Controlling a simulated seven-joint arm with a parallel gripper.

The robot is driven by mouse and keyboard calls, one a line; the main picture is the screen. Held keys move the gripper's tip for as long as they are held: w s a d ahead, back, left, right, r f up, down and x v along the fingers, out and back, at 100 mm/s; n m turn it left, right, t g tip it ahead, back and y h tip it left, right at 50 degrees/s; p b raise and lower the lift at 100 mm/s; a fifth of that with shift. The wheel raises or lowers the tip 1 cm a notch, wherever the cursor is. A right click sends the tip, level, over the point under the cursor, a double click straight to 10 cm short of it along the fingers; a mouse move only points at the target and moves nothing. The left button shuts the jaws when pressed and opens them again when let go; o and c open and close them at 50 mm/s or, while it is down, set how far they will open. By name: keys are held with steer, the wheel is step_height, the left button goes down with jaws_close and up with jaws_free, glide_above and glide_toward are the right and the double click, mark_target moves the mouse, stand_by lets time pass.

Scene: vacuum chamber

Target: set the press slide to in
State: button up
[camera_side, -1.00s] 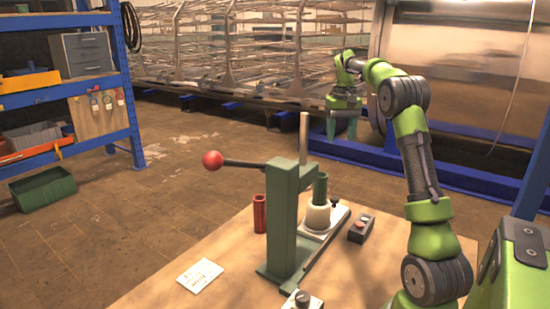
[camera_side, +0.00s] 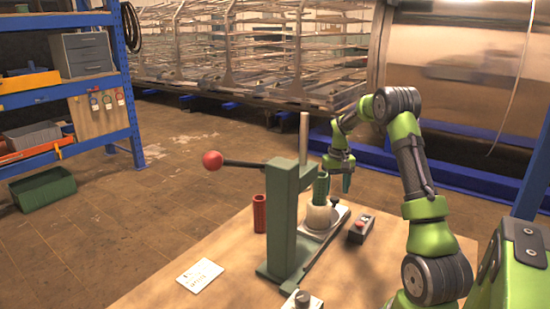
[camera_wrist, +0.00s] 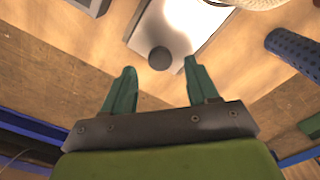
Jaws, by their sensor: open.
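The press (camera_side: 284,222) is a green column on the table, with a red-balled lever to its left. Its slide (camera_side: 338,215) is a pale metal plate extending right of the column, with a white round holder (camera_side: 318,217) on it and a green sleeve (camera_side: 321,188) above the holder. A dark round knob (camera_wrist: 160,58) sits near the slide's end (camera_wrist: 185,22) in the wrist view. My gripper (camera_side: 338,180) is above that end. In the wrist view my gripper (camera_wrist: 160,90) is open and empty, its fingers to either side of the knob in the picture; the height gap is unclear.
A small control box (camera_side: 360,229) with a red button lies right of the slide. A dark blue dotted cylinder (camera_wrist: 295,50) shows at right in the wrist view.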

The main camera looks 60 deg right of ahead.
steer(key=shift+f, duration=1.5)
jaws_close()
